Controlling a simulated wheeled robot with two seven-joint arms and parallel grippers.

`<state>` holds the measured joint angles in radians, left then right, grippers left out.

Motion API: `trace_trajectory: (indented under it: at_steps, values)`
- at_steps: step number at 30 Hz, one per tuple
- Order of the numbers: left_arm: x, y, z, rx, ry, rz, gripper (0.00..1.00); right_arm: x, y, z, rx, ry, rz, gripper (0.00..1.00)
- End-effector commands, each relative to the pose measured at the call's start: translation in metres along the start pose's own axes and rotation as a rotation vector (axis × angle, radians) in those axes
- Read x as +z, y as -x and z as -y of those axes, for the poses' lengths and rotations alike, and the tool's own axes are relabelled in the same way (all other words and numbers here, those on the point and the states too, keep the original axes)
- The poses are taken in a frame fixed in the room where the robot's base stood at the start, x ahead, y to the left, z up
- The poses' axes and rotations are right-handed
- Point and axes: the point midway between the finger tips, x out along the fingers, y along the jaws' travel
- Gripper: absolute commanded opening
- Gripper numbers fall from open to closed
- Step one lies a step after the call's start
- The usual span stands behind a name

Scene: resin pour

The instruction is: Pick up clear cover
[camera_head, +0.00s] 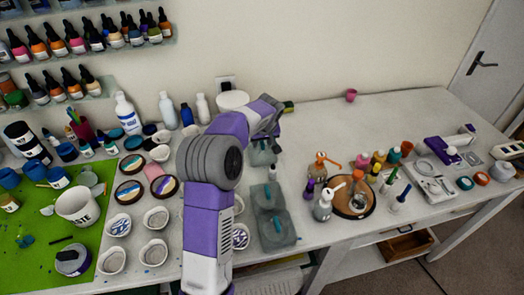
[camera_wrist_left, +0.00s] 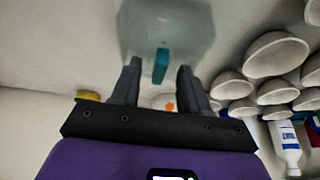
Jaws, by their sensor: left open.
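A translucent grey clear cover (camera_head: 262,156) stands on the table beyond my left arm, partly hidden by it. In the left wrist view the clear cover (camera_wrist_left: 195,35) lies straight ahead, with a teal handle (camera_wrist_left: 161,64) on it. My left gripper (camera_wrist_left: 158,68) is open, its two fingers spread on either side of the handle in that picture; I cannot tell whether they touch it. In the head view my left gripper (camera_head: 268,133) is over this cover. Two similar covers (camera_head: 269,196) (camera_head: 277,232) stand nearer. My right gripper is not in view.
White bowls (camera_head: 155,219) and dark-rimmed dishes crowd the left of the covers, beside a green mat (camera_head: 40,255). A round tray (camera_head: 352,212) with bottles is to the right. Bare table (camera_head: 400,110) lies at the back right.

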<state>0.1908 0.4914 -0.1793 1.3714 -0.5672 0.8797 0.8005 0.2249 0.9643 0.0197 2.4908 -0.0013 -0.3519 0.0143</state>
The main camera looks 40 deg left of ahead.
Motion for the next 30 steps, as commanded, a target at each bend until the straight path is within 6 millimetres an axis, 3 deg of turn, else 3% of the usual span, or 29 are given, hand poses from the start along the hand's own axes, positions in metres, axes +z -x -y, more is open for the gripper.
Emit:
trace_trajectory:
  at_steps: [5,13,26,30]
  values:
    - [0.000,0.001,0.000,0.001,-0.001,-0.001,0.42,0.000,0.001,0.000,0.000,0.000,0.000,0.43]
    - [0.000,0.001,0.000,0.001,-0.001,0.000,0.00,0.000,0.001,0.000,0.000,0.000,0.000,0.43]
    - [-0.001,0.002,-0.001,0.001,-0.001,-0.001,0.00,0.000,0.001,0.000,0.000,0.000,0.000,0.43]
    - [-0.007,0.016,-0.001,0.002,0.000,-0.003,0.00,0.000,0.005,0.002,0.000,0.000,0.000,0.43]
